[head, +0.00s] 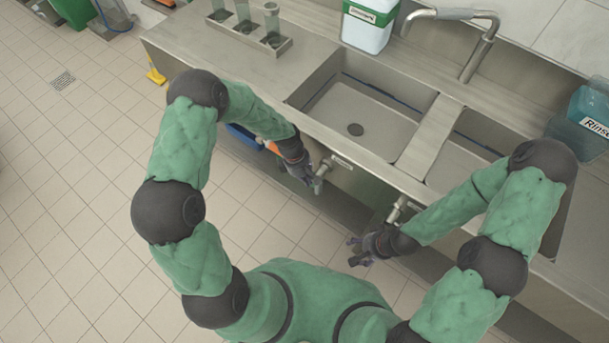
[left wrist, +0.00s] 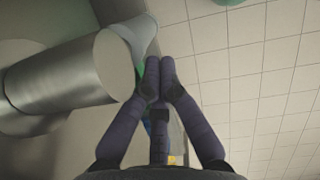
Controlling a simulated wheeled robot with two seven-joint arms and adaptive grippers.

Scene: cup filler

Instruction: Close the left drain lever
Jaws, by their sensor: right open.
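The left drain lever (head: 324,170) is a metal valve on a short pipe under the front edge of the left sink basin (head: 376,108). My left gripper (head: 313,182) is right beside it. In the left wrist view the lever's thick round metal body (left wrist: 70,75) is left of the fingers, and its pale handle (left wrist: 140,38) is just beyond the fingertips. The fingers of my left gripper (left wrist: 158,68) are drawn together with nothing seen between them; whether they touch the handle I cannot tell. My right gripper (head: 362,250) is open and empty, below the right drain lever (head: 399,208).
The steel counter (head: 250,75) carries a rack of cups (head: 245,30), a white container with a green label (head: 368,22) and a faucet (head: 470,40). A blue Rinse container (head: 590,105) stands at right.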

